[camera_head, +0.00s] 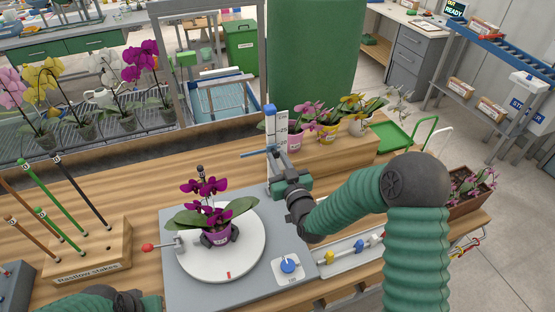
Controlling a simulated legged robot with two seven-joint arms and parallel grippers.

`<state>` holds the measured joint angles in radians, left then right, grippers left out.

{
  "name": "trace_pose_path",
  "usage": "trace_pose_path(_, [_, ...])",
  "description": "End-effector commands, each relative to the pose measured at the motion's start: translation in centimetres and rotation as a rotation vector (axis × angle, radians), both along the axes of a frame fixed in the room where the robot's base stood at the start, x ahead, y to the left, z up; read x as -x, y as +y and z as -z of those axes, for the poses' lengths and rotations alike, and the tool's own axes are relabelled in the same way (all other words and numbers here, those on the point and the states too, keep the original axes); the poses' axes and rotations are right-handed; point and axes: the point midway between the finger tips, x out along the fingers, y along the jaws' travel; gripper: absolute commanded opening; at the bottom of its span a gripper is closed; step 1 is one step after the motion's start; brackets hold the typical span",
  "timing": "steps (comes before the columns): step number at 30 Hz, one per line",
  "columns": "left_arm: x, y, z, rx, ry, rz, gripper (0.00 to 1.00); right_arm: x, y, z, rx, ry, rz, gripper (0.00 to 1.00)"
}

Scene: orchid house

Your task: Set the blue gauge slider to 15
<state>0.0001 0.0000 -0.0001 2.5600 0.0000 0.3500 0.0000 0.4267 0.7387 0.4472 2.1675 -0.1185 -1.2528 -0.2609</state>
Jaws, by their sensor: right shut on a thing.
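A white upright gauge (282,124) with a blue cap on top stands on the bench behind the grey turntable base. A mark reading 25 shows on its face; the lower marks are hidden. The blue gauge slider (256,154) shows as a thin blue bar sticking out left, below the 25 mark. My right gripper (274,153) is shut on the slider, its fingers partly covering it, so the exact reading cannot be told. My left gripper (130,299) is partly in view at the bottom left edge, away from the gauge; its fingers are not clear.
A purple orchid (218,233) in a pot stands on a white turntable (252,259), left of my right arm. A wooden block of stakes (91,252) is at the left. Potted orchids (327,130) stand behind the gauge.

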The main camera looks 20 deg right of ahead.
Motion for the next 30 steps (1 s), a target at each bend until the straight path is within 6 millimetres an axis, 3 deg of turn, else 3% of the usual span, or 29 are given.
trace_pose_path(24, [0.0, 0.0, 0.1, 0.0, 0.0, 0.0, 0.0, 0.0, 0.1, 0.2, -0.001, 0.003, -0.002, 0.0])
trace_pose_path(30, [0.0, 0.0, 2.5, 0.0, 0.0, 0.0, 0.0, 0.1, 0.1, 2.9, -0.001, 0.004, -0.002, 0.0])
